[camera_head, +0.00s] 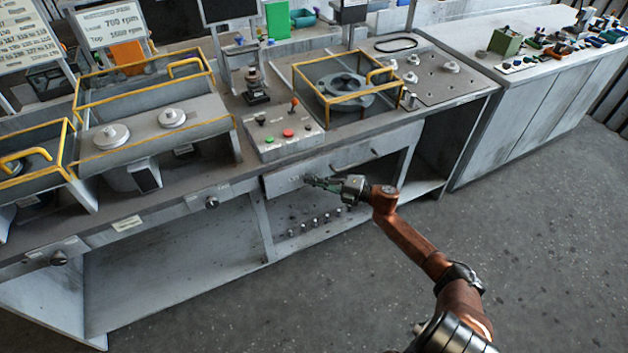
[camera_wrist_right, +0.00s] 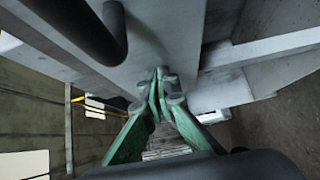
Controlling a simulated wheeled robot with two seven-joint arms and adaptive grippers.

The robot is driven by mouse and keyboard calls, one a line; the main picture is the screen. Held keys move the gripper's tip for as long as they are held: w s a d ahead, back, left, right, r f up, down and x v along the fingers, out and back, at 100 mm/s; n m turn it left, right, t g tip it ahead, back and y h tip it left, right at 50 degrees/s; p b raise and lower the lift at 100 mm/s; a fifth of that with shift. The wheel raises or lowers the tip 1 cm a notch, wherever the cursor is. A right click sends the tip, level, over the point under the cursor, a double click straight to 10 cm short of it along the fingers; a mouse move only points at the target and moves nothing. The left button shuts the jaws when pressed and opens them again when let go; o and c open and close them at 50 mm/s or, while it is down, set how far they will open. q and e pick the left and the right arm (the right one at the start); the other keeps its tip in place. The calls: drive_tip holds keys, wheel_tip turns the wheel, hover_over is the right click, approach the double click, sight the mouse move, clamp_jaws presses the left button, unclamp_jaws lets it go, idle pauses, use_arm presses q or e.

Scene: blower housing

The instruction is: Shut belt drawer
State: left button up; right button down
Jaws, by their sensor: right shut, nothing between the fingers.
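The belt drawer (camera_head: 345,158) is a long grey front under the middle bench top, below the button box. My right gripper (camera_head: 308,179) is at the left part of the drawer front. In the right wrist view its green fingers (camera_wrist_right: 163,80) are together and empty, with the tips at or very near a grey panel (camera_wrist_right: 165,35). Whether they touch cannot be told. A dark bar (camera_wrist_right: 90,25), like a handle, is beside them at the upper left. My left gripper is out of view.
The button box (camera_head: 285,135) stands on the bench above the drawer. A yellow-framed guard (camera_head: 345,100) covers a round housing to its right. A shelf with several small knobs (camera_head: 315,222) lies below the drawer. The floor (camera_head: 540,250) in front is clear.

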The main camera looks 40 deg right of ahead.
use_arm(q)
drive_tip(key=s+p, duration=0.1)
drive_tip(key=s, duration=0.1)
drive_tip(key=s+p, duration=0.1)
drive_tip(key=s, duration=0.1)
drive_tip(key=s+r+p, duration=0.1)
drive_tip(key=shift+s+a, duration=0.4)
use_arm(e)
drive_tip(key=s+a+v, duration=0.1)
drive_tip(key=a+v, duration=0.1)
drive_tip(key=v, duration=1)
drive_tip(key=shift+s, duration=0.45)
drive_tip(key=shift+f, duration=0.2)
